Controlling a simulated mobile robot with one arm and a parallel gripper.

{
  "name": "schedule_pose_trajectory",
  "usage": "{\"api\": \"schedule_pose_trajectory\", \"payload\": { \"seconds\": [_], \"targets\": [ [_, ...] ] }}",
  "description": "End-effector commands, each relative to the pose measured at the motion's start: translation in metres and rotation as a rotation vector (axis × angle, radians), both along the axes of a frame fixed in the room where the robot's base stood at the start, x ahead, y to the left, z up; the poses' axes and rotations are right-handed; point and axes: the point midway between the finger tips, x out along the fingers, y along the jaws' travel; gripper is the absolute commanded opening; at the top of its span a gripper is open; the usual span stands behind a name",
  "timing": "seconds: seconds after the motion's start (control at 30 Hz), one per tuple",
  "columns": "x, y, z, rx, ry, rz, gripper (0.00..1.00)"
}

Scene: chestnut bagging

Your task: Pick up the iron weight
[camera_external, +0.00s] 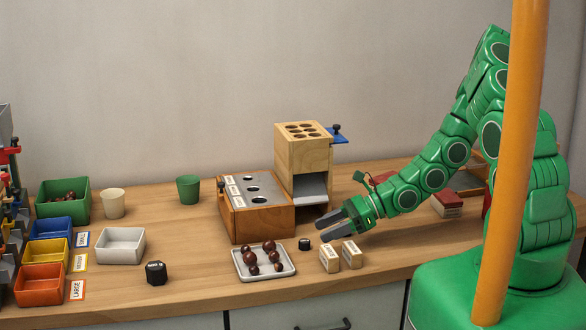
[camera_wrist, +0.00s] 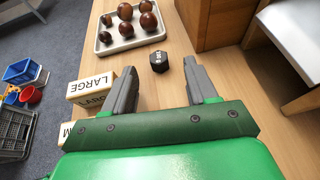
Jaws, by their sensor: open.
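A small black faceted weight (camera_external: 304,244) stands on the table, just right of the chestnut tray. It also shows in the wrist view (camera_wrist: 159,61), with white lettering on its side, ahead of and between my fingertips. A larger black faceted weight (camera_external: 156,272) stands farther left, near the front edge. I cannot tell from the look alone which one is the iron weight. My gripper (camera_external: 322,229) is open and empty, its fingers pointing left, a little up and right of the small weight. In the wrist view its grey fingers (camera_wrist: 159,72) are spread and do not touch the weight.
A white tray (camera_external: 236,268) of chestnuts lies left of the small weight. Wooden blocks (camera_external: 330,257), one lettered LARGE in the wrist view, stand close to its right. A wooden box with a holed grey top (camera_external: 262,222) is behind. Bare table lies around the larger weight.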

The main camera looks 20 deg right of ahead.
Motion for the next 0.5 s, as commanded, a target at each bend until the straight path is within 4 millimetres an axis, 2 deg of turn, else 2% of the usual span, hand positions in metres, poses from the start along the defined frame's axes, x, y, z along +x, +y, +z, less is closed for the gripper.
{"api": "schedule_pose_trajectory", "payload": {
  "seconds": [0.5],
  "targets": [
    [0.001,0.039,-0.021,0.000,0.001,0.003,0.57]
  ]
}}
